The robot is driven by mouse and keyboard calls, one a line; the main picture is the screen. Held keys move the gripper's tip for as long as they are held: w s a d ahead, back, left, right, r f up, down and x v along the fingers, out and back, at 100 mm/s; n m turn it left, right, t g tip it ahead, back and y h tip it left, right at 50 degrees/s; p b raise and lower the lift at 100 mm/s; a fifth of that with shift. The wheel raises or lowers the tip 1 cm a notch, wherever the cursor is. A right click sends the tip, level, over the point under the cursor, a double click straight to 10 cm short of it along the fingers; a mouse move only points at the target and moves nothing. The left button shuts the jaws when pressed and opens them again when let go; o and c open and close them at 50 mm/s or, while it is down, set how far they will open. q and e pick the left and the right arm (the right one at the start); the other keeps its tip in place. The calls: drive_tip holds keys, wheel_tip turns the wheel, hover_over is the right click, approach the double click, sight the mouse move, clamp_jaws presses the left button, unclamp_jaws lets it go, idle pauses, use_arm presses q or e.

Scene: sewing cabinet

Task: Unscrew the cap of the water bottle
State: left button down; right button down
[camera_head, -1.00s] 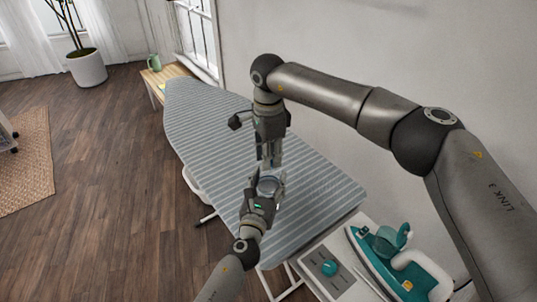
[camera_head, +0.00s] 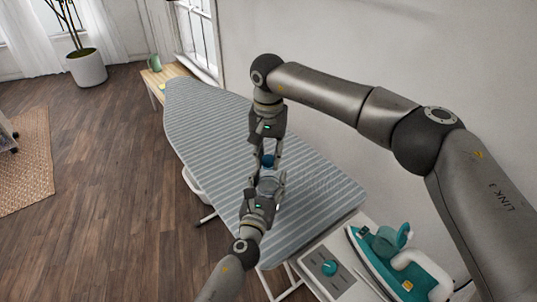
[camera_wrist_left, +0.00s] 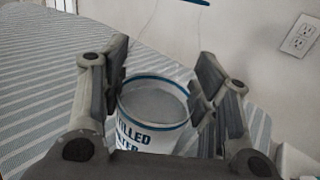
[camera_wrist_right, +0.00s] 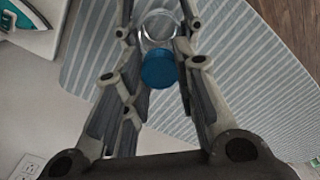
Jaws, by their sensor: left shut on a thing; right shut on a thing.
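The water bottle (camera_head: 268,186) is clear, with a white label reading "...ILLED ...TER" and blue bands; it stands out in the left wrist view (camera_wrist_left: 152,118). My left gripper (camera_head: 268,184) is shut around its body from the near side, a finger on each side. The round blue cap (camera_head: 267,160) is above the bottle. My right gripper (camera_head: 266,157) comes down from above and is shut on the cap. In the right wrist view the cap (camera_wrist_right: 162,68) sits between the fingers, with the clear bottle (camera_wrist_right: 157,26) beyond it. I cannot tell whether cap and bottle still touch.
The bottle and grippers are over a striped ironing board (camera_head: 215,125). A teal iron (camera_head: 385,262) rests at its near right end. A wall with an outlet (camera_wrist_left: 300,36) borders the board's right side. The far part of the board is clear.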

sight(269, 158)
drive_tip(key=shift+r, duration=0.1)
idle(0.3)
use_arm(q)
drive_tip(key=shift+f, duration=0.1)
use_arm(e)
drive_tip(key=shift+r, duration=1)
drive_tip(key=shift+r, duration=2)
use_arm(q)
drive_tip(key=shift+c, duration=2.1)
unclamp_jaws()
